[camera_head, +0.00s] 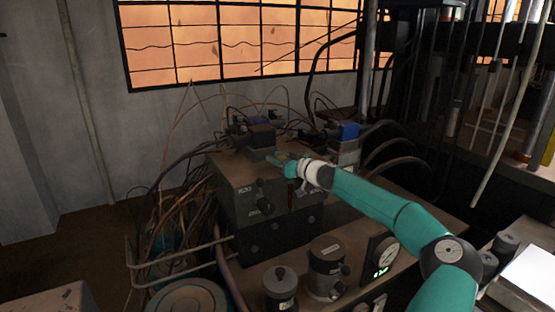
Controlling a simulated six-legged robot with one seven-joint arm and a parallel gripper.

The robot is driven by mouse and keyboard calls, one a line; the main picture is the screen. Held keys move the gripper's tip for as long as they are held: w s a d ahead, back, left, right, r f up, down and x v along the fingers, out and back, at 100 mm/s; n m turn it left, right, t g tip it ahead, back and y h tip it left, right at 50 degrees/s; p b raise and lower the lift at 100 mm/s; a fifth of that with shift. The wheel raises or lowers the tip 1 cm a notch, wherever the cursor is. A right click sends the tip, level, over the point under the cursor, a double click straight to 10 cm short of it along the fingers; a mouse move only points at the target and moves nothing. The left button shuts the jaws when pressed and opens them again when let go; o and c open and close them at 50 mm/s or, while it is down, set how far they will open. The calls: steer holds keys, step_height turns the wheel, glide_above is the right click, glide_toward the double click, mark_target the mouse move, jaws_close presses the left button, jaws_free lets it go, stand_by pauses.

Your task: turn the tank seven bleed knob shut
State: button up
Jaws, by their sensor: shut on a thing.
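My teal arm reaches in from the lower right. My gripper (277,160) is at the top front edge of a dark metal valve block (236,200) and is shut on a small part there. The fingers and wrist hide most of that part, and I cannot tell whether it is the tank seven bleed knob. Dark knobs (264,206) stick out of the block's front face beside small pale labels. The labels are too small to read, so I cannot pick out tank seven.
Loose cables and bent pipes (180,266) fill the left side. A barred window (240,45) is behind.

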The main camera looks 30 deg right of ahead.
steer(key=shift+h, duration=0.3)
steer(key=m+h, duration=0.1)
steer(key=h, duration=0.1)
steer(key=m+h, duration=0.3)
steer(key=shift+d+t+h, duration=0.25)
steer(key=shift+t+h, duration=0.05)
steer(key=shift+t, duration=0.1)
steer(key=shift+d+m+h, duration=0.25)
steer(key=shift+m+h, duration=0.65)
steer(key=shift+h, duration=0.5)
steer(key=o, duration=1)
steer(key=shift+s, duration=0.1)
steer(key=shift+c, duration=0.2)
